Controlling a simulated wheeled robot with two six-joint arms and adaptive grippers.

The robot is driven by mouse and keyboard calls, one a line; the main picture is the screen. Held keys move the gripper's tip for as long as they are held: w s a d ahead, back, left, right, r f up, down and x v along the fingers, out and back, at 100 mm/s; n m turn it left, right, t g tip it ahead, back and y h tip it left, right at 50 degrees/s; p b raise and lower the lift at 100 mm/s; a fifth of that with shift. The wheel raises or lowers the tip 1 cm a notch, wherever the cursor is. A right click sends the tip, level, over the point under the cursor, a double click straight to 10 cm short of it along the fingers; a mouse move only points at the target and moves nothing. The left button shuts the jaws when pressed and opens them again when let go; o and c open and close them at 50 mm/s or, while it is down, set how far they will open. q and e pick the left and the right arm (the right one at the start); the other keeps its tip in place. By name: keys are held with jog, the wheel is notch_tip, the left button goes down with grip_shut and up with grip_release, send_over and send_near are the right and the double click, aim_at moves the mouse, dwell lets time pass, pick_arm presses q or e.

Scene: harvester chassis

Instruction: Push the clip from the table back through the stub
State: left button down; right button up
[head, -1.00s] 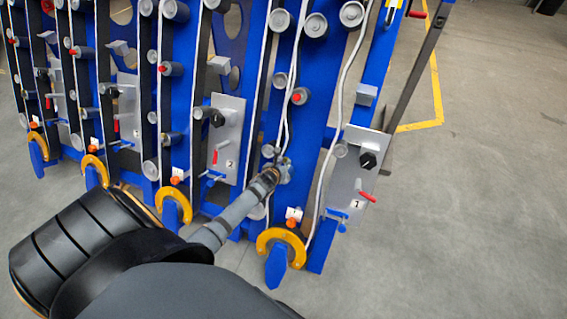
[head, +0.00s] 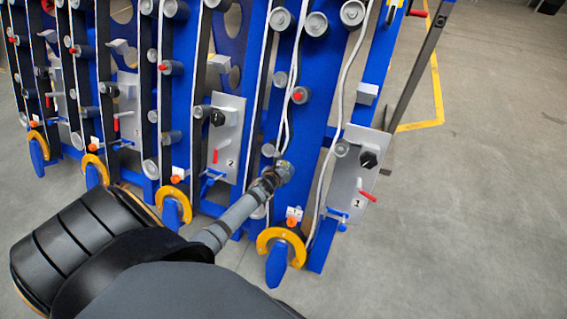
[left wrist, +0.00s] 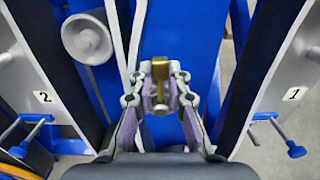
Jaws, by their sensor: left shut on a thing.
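My left gripper (head: 277,175) reaches in from the lower left to the blue frame (head: 311,125), between the plates numbered 2 and 1. In the left wrist view, the fingers of my left gripper (left wrist: 160,76) stand on both sides of a small brass-coloured piece (left wrist: 160,67), which looks like the clip, and are shut on it. A grey round stub (head: 286,171) shows just past the fingertips in the head view. I cannot tell whether the clip is inside the stub or only in front of it. My right gripper is not in view.
Plate 2 (head: 228,137) with a red handle is to the left, plate 1 (head: 353,180) to the right. White cables (head: 337,120) run down the frame. A yellow ring (head: 280,236) with a blue tab sits below. The floor at right is clear.

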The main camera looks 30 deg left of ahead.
pick_arm(q)
jog(key=shift+s+d+f+b, duration=0.15)
jog(key=shift+s+f+b, duration=0.35)
jog(key=shift+f, duration=0.3)
jog(key=shift+s+d+f+b, duration=0.1)
jog(key=shift+s+f+b, duration=0.35)
jog(key=shift+f, duration=0.35)
jog(key=c, duration=1.2)
grip_release()
jog(key=v, duration=1.2)
